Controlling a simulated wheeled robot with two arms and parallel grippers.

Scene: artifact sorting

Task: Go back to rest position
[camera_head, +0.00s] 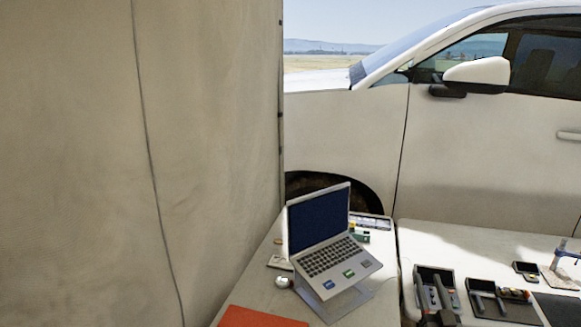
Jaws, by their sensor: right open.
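My right gripper (430,284) shows small at the bottom edge, right of the middle. Its two dark fingers point up and are apart, with nothing seen held between them. It overlaps a dark case with a grey device (447,280) on the right-hand table; I cannot tell whether they touch. My left gripper is not in view.
An open laptop (325,255) on a stand, a white mouse (282,282) and an orange sheet (258,317) lie on the left table. The right table (450,246) holds dark tools (490,300) and a phone-like device (526,268). A tent wall (200,150) and white car (480,160) stand behind.

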